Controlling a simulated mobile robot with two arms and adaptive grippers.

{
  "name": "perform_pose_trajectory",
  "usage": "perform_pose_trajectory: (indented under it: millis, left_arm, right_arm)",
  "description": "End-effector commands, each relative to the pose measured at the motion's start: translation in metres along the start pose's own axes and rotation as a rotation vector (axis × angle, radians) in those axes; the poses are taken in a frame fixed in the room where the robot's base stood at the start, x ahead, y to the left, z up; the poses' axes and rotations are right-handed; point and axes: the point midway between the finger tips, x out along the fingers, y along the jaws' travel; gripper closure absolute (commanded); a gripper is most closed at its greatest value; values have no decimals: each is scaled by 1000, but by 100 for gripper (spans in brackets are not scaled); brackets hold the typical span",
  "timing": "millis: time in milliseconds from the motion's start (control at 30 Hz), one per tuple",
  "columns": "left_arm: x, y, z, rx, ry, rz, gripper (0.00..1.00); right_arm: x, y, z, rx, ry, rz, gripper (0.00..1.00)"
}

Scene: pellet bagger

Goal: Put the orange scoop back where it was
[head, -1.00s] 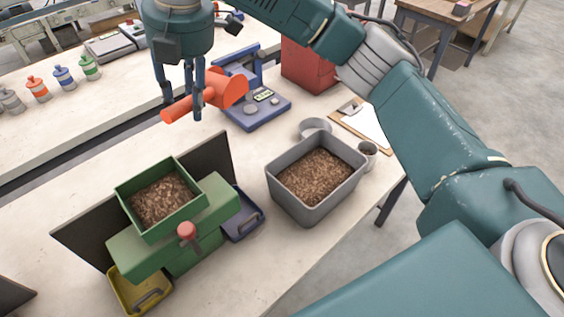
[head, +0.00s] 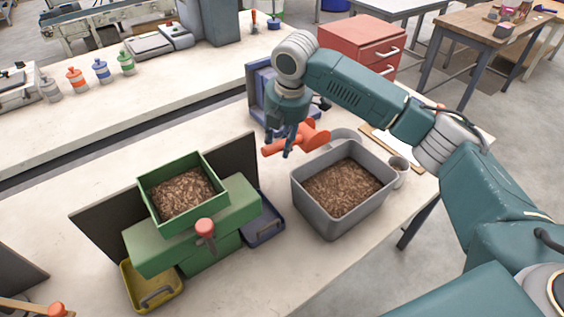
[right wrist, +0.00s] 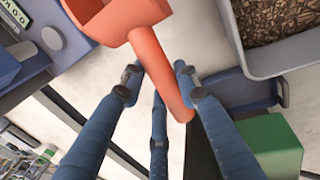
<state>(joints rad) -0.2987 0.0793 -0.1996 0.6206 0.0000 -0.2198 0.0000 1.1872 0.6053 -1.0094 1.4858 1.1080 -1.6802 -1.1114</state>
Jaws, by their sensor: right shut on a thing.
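My right gripper (head: 283,143) is shut on the handle of the orange scoop (head: 312,138). It holds the scoop above the table, by the far left corner of the grey bin (head: 335,213) of brown pellets. The scoop's bowl points right and its handle left. In the right wrist view the handle (right wrist: 158,72) runs between my blue fingers, and the bowl (right wrist: 118,18) is at the top. Whether the scoop touches anything is not clear. My left gripper is out of view.
A green machine (head: 213,225) with a pellet-filled hopper stands left of the bin. A blue scale (head: 262,90) is behind the scoop, partly hidden by my arm. A clipboard (head: 385,142) and a small cup (head: 398,168) lie right. Clear table is in front of the bin.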

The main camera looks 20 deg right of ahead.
Motion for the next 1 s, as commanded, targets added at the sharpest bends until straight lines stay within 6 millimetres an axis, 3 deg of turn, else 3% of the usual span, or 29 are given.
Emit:
perform_pose_trajectory:
  millis: [100, 600, 1000]
  left_arm:
    - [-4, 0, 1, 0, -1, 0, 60]
    - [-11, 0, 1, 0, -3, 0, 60]
    - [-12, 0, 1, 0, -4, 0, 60]
  right_arm:
    - [23, -6, 0, 0, 0, -2, 100]
    - [79, -16, -1, 0, -1, 1, 100]
    - [84, -18, -1, 0, 0, 1, 100]
